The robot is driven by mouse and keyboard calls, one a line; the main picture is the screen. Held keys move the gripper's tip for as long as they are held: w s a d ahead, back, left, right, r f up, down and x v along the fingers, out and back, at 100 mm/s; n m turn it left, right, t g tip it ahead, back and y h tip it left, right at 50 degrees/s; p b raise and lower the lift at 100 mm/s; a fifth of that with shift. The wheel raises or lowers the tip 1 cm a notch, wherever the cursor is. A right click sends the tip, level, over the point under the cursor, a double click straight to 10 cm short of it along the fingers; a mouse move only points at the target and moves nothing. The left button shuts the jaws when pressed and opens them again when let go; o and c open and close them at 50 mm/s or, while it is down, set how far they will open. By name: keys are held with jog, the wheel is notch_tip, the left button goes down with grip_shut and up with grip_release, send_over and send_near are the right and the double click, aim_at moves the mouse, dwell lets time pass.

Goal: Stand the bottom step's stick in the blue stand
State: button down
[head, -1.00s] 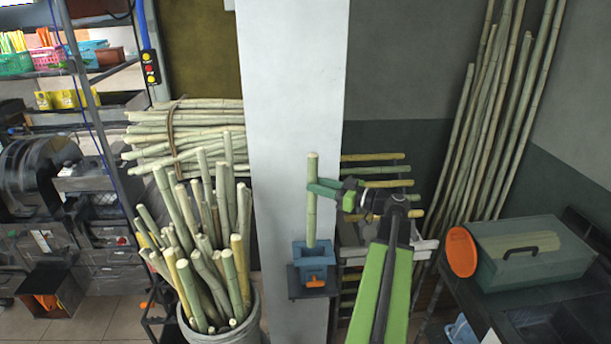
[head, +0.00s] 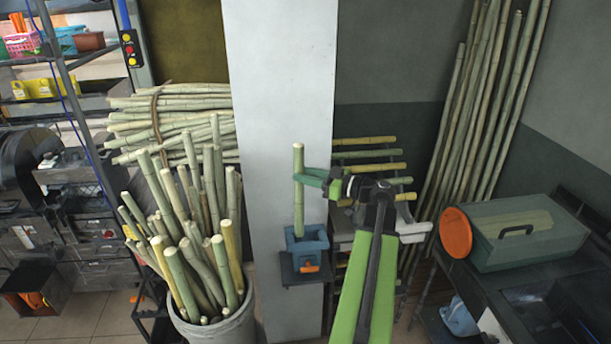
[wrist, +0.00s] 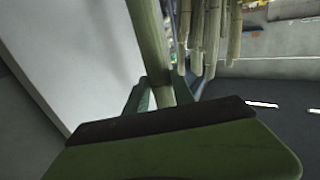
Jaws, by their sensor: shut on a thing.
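A green-yellow cane stick (head: 298,190) stands upright in the head view. Its lower end meets the opening of the blue stand (head: 306,246); how deep it sits inside is hidden by the stand's wall. My gripper (head: 301,175) is shut on the stick at its upper part, coming from the right. In the wrist view the same stick (wrist: 150,45) runs between my gripper's fingers (wrist: 165,95). The blue stand has an orange part on its front and sits on a dark shelf at the white pillar.
A stepped rack with several sticks (head: 368,167) is behind my arm. A grey bin (head: 215,331) full of canes stands at the left. The white pillar (head: 280,80) rises behind the stand.

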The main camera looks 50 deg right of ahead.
notch_tip(320, 180, down, 11)
jog(key=b, duration=1)
jog(key=shift+r, duration=0.1)
jog(key=shift+c, duration=2.1)
grip_release()
jog(key=v, duration=0.7)
jog(key=shift+s, duration=0.1)
